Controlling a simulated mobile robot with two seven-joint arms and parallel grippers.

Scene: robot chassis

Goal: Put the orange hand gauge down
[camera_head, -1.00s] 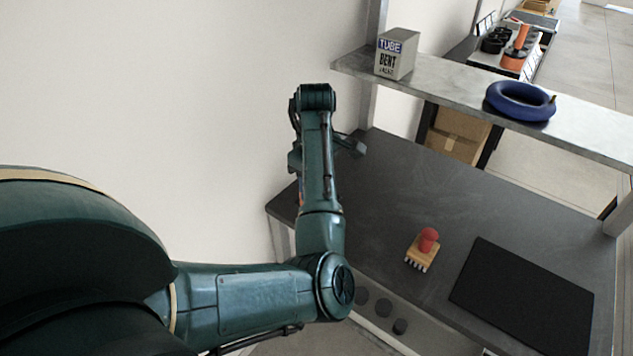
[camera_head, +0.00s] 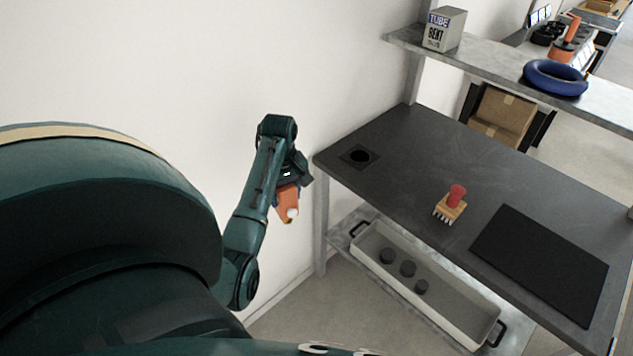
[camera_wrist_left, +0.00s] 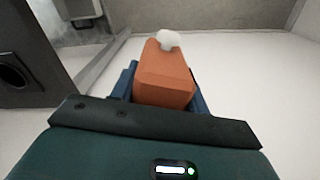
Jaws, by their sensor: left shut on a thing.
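The orange hand gauge (camera_head: 286,203) has a white rounded tip and is held in my left gripper (camera_head: 292,186), off the left end of the workbench. In the left wrist view the orange gauge (camera_wrist_left: 165,75) sits between the blue fingers of the gripper (camera_wrist_left: 160,85), white tip pointing away. The gripper is shut on it, and it touches no surface that I can see. My right gripper is in neither current view.
The dark workbench (camera_head: 400,150) has a round hole near its left corner. A red-knobbed brush (camera_head: 450,204) and a black mat (camera_head: 541,262) lie on it. A tray (camera_head: 455,325) with dark round pieces is below. A shelf (camera_head: 490,58) carries a box (camera_head: 444,29) and a blue ring (camera_head: 555,78).

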